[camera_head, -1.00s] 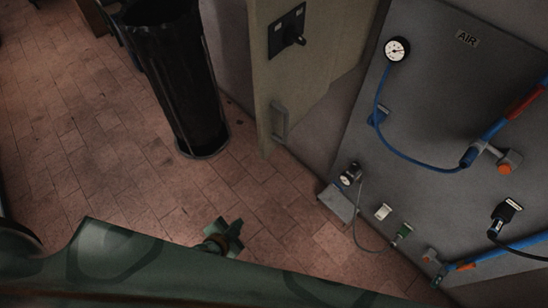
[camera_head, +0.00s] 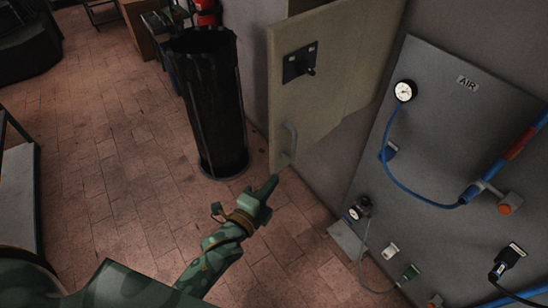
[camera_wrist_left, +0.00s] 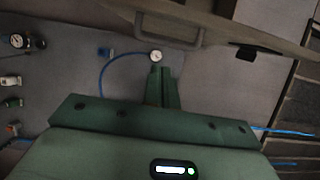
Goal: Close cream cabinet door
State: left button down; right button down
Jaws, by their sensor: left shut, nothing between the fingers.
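The cream cabinet door (camera_head: 335,75) stands swung out from the grey wall in the head view. It has a black latch plate (camera_head: 300,62) and a pale bar handle (camera_head: 289,142) near its free edge. In the left wrist view the door (camera_wrist_left: 230,22) crosses the top, with its handle (camera_wrist_left: 170,38) above my fingers. My left gripper (camera_head: 270,184) is shut and empty, just below the door's lower free corner in the head view; I cannot tell whether it touches. Its closed fingers (camera_wrist_left: 161,84) point up in the wrist view. My right gripper is not in view.
A black bin (camera_head: 210,105) stands left of the door. A grey air panel (camera_head: 440,130) with a gauge (camera_head: 405,91) and blue hoses is on the right wall. Tiled floor (camera_head: 120,180) is clear at the left. A workbench (camera_head: 22,190) stands at the left edge.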

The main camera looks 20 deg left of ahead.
aim_at(274, 158)
pick_arm(q)
jog(key=x, duration=0.7)
jog(key=shift+w+a, duration=0.1)
jog(key=shift+w, duration=0.25)
jog(key=shift+w+a+f+p, duration=0.1)
jog(key=shift+w+a+p, duration=0.2)
jog(key=shift+a, duration=0.55)
jog(key=shift+w+a+p, duration=0.25)
jog(key=shift+w+a, duration=0.1)
jog(key=shift+a, duration=0.55)
